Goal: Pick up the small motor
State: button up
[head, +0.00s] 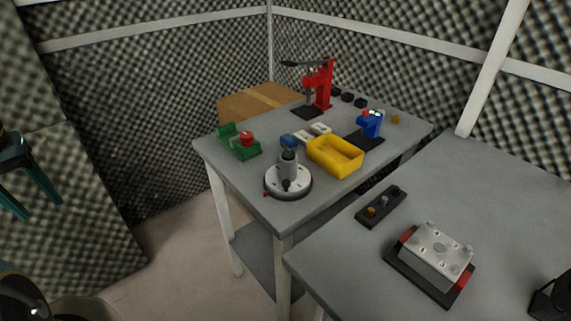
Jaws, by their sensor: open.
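A small grey cylinder, which looks like the motor (288,165), stands upright on a round white base (273,188) at the near corner of the far grey table.
The far table (315,208) also holds a yellow bin (335,157), green fixture (240,150), blue device (371,124) and red press (318,87). The near table (480,205) holds a dark strip (381,207) and grey block (436,256). Floor shows left of the tables.

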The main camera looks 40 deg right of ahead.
aim_at(288, 159)
jog(key=z, duration=1.6)
